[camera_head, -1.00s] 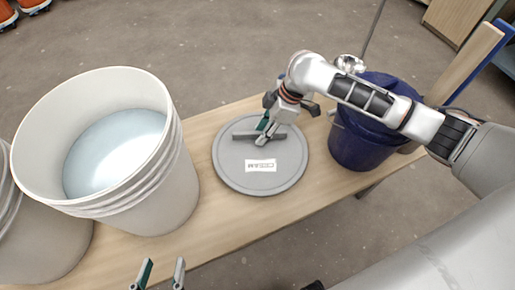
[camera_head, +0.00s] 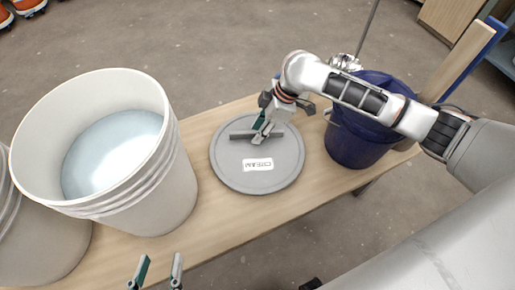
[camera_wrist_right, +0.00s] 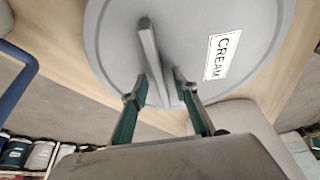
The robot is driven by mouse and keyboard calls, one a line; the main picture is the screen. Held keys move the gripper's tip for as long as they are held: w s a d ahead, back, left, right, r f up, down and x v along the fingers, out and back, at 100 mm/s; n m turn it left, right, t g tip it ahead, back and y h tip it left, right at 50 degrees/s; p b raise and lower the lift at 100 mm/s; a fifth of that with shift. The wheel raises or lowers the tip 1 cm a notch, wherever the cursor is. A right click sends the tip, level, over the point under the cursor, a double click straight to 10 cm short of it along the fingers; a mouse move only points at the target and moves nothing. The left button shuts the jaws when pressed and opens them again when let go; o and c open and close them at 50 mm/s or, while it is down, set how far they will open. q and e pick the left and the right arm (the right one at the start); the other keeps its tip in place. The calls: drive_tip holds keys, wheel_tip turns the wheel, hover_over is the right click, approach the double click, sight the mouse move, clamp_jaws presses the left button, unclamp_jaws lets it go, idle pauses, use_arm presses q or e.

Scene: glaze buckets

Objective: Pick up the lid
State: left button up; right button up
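The lid (camera_head: 232,170) is a round grey disc with a raised bar handle (camera_head: 239,134) and a white CREAM label. It lies on the wooden bench in the head view. The lid also shows in the right wrist view (camera_wrist_right: 205,25), with the handle running between my fingers. My right gripper (camera_head: 262,132) is at the handle, one finger on each side. It also shows in the right wrist view (camera_wrist_right: 164,82). I cannot tell whether the fingers press on the handle. My left gripper (camera_head: 156,266) is open and empty at the bottom edge of the head view.
A large open white bucket (camera_head: 160,190) with pale liquid stands on the bench (camera_head: 215,215) left of the lid. A dark blue bucket (camera_head: 350,145) stands right of the lid, partly behind my right arm.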

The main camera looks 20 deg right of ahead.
clamp_jaws()
